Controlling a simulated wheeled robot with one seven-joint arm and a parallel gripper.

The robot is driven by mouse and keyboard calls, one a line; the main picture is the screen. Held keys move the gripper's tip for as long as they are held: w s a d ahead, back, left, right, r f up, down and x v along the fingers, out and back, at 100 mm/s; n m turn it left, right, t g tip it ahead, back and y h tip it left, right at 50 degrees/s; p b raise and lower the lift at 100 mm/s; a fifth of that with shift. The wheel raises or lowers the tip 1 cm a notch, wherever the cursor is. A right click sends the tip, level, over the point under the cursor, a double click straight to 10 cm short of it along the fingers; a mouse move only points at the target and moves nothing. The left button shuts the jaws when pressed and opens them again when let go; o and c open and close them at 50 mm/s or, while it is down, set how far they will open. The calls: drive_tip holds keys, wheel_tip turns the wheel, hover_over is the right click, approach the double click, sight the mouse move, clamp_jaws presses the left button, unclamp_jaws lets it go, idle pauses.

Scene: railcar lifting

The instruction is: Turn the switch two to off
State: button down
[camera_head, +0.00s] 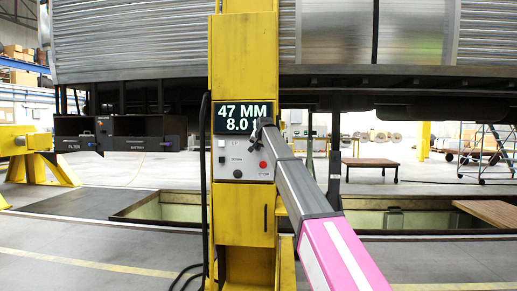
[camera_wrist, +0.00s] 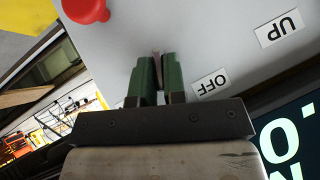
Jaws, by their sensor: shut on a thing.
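The grey control panel (camera_head: 245,165) is on the yellow column, below a display (camera_head: 244,117) reading "47 MM" and "8.0 t". My gripper (camera_wrist: 158,62) reaches the upper right of this panel. Its two green fingers are shut on a thin switch (camera_wrist: 156,54), which they mostly hide; I cannot tell which way it points. An "OFF" label (camera_wrist: 210,83) is just right of the fingers in the wrist view, upside down. An "UP" label (camera_wrist: 282,29) is farther right. I see no label numbering this switch.
A red button (camera_wrist: 85,10) is at the upper left of the wrist view and also shows low on the panel in the head view (camera_head: 263,165). A black cable (camera_head: 204,170) hangs along the column's left side. A floor pit (camera_head: 165,208) lies behind the column.

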drive_tip(key=n+h, duration=0.1)
drive_tip(key=h, duration=0.2)
drive_tip(key=shift+a+n, duration=0.15)
drive_tip(key=shift+n, duration=0.25)
idle(0.5)
drive_tip(key=c, duration=1.2)
unclamp_jaws()
drive_tip(key=v, duration=1.1)
drive_tip(key=shift+w+a+r, duration=0.1)
drive_tip(key=shift+w+a, duration=0.05)
drive_tip(key=shift+a, duration=0.05)
